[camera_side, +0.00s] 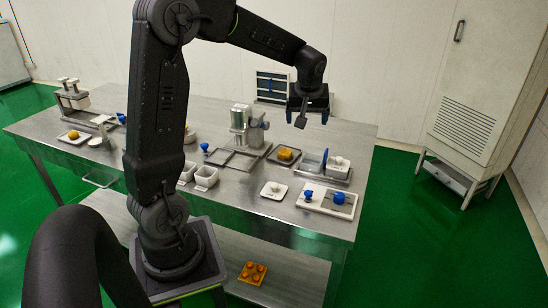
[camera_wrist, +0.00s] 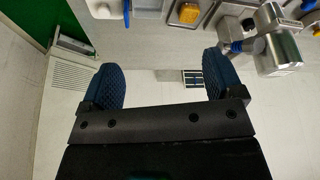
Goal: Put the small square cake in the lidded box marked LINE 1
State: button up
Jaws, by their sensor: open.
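An orange-yellow block (camera_side: 285,154) sits on a dark square tray right of the table's middle. It also shows at the top of the wrist view (camera_wrist: 188,13). It looks like the small square cake, but its exact shape is hard to tell. A second yellow piece (camera_side: 74,135) lies on a white plate at the far left. White containers with knobs stand at the right: one has a grey knob (camera_side: 338,163), one is small (camera_side: 272,189). No LINE 1 marking is readable. My gripper (camera_side: 313,118) is open and empty, raised above the table's right rear; its blue fingers are apart in the wrist view (camera_wrist: 162,66).
A metal machine (camera_side: 242,125) stands left of the orange block. A white board with blue knobs (camera_side: 325,207) lies near the front right edge. Two white bins (camera_side: 205,178) stand near the front middle. A vented cabinet (camera_side: 468,115) stands right of the table.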

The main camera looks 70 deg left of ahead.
jog(key=s+d+r+m, duration=0.1)
jog(key=s+d+m, duration=0.1)
jog(key=d, duration=0.2)
jog(key=s+d+r+m+t+h, duration=0.1)
jog(key=s+d+r+m, duration=0.1)
jog(key=s+d, duration=0.1)
jog(key=s+d+r+m+t, duration=0.1)
jog(key=s+d+r+m, duration=0.1)
jog(key=d, duration=0.4)
jog(key=shift+s, duration=0.55)
jog(key=s+d+m+h, duration=0.1)
jog(key=s+d+m, duration=0.1)
jog(key=s+d, duration=0.1)
jog(key=s+d+m+t+h, duration=0.1)
jog(key=s+d+m, duration=0.1)
jog(key=s+d, duration=0.1)
jog(key=s+d+m, duration=0.2)
jog(key=s+d, duration=0.1)
jog(key=s, duration=0.1)
jog(key=shift+s+f+h, duration=0.4)
jog(key=shift+s+d+f+m, duration=0.1)
jog(key=shift+s+d+m, duration=0.05)
jog(key=shift+s+m, duration=0.15)
jog(key=c, duration=0.3)
jog(key=shift+c, duration=0.2)
